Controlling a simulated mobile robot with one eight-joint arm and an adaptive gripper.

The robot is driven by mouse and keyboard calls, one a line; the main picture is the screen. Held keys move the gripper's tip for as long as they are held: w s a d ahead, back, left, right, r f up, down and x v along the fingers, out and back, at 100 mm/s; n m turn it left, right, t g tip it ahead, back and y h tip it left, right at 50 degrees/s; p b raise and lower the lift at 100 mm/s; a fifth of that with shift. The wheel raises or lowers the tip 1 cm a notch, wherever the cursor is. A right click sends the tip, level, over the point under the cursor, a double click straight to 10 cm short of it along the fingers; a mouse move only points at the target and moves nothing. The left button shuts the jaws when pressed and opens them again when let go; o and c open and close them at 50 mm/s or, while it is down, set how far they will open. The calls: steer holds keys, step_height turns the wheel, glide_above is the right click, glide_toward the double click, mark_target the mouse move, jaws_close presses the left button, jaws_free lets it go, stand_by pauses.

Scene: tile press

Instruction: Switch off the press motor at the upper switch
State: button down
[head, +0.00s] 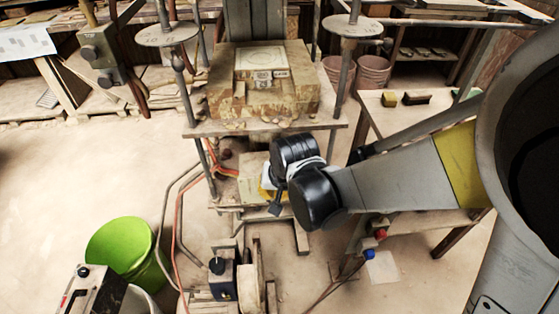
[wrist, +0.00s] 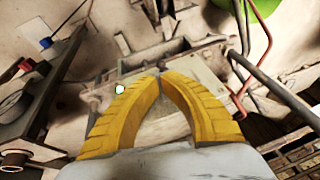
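A red button (head: 380,234) and a blue button (head: 368,253) sit one above the other near the side table's legs in the head view. The wrist view shows the red button (wrist: 26,64) and the blue button (wrist: 45,42) at the left, on a dark panel edge. The press (head: 264,100) stands at the centre back. My gripper (wrist: 160,77) has its yellow fingertips together with nothing between them, away from both buttons. In the head view it is mostly hidden behind my wrist. I cannot tell which control is the upper switch.
A grey box with knobs (head: 100,55) is at upper left. A box with a black knob (head: 222,274) stands low in front. A green bucket (head: 125,252) is at left. Orange cables and pipes run beside the press.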

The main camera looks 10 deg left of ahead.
steer(key=shift+w+a+r, duration=0.2)
steer(key=shift+w+r, duration=0.15)
steer(key=shift+w, duration=0.35)
